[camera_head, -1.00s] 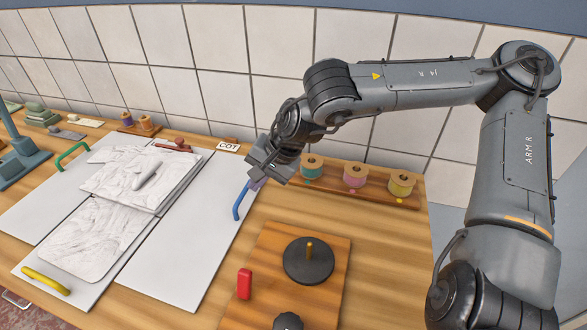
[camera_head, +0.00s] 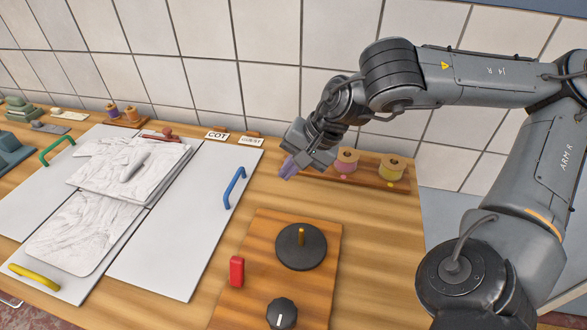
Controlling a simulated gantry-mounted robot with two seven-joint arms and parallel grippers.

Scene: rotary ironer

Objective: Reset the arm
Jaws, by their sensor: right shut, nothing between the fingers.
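My right arm enters from the right in the head view. The gripper partly hides the left end of the spool rack. My left gripper is not in view.
A wooden board (camera_head: 262,262) carries a black disc (camera_head: 301,248), a red block (camera_head: 237,271) and a black knob (camera_head: 282,313). Spools (camera_head: 391,169) stand at the back right. White panels (camera_head: 170,250) with folded white cloth (camera_head: 85,235) lie left. A tiled wall (camera_head: 270,90) closes the back.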

